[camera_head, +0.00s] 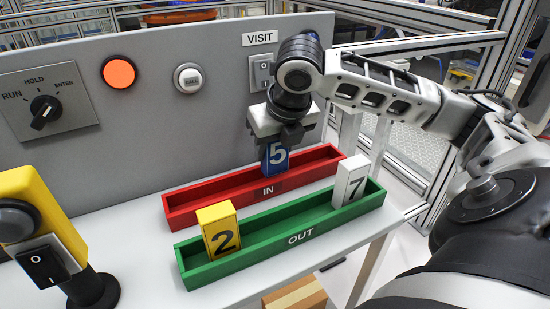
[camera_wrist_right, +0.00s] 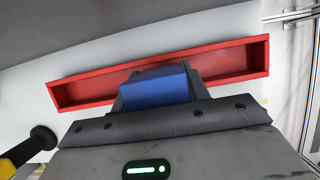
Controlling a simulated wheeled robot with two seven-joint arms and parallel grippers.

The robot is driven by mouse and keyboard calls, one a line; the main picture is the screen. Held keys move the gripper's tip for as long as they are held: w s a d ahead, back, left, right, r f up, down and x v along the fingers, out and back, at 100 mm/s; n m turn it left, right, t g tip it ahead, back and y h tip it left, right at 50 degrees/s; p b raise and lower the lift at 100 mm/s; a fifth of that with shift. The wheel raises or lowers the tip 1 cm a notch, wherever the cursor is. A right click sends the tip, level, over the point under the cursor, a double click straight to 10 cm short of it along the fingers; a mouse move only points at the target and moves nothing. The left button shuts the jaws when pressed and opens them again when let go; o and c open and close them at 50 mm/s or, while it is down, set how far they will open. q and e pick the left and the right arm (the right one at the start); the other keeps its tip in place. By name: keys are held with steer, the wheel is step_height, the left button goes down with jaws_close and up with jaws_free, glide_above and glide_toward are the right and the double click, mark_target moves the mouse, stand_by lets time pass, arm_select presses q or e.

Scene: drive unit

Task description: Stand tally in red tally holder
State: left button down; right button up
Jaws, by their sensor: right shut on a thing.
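A blue tally (camera_head: 275,158) marked 5 is held upright in my right gripper (camera_head: 277,142). Its lower end is at the red tally holder (camera_head: 190,203), labelled IN. I cannot tell whether it touches the holder's floor. In the right wrist view the blue tally (camera_wrist_right: 156,88) sits between the fingers, over the middle of the red holder (camera_wrist_right: 232,62). A yellow tally (camera_head: 219,232) marked 2 and a white tally (camera_head: 351,181) marked 7 stand in the green holder (camera_head: 275,227), labelled OUT. My left gripper is not in view.
A grey panel (camera_head: 220,100) with a rotary knob (camera_head: 45,112), an orange button (camera_head: 118,72) and a white button (camera_head: 188,78) rises behind the holders. A yellow switch post (camera_head: 35,225) stands at the left. The red holder is otherwise empty on both sides of the blue tally.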

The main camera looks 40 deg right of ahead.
steer(key=shift+f, duration=1.3)
steer(key=shift+s+f, duration=0.1)
steer(key=o, duration=1)
steer(key=p+v, duration=0.2)
steer(key=v, duration=1)
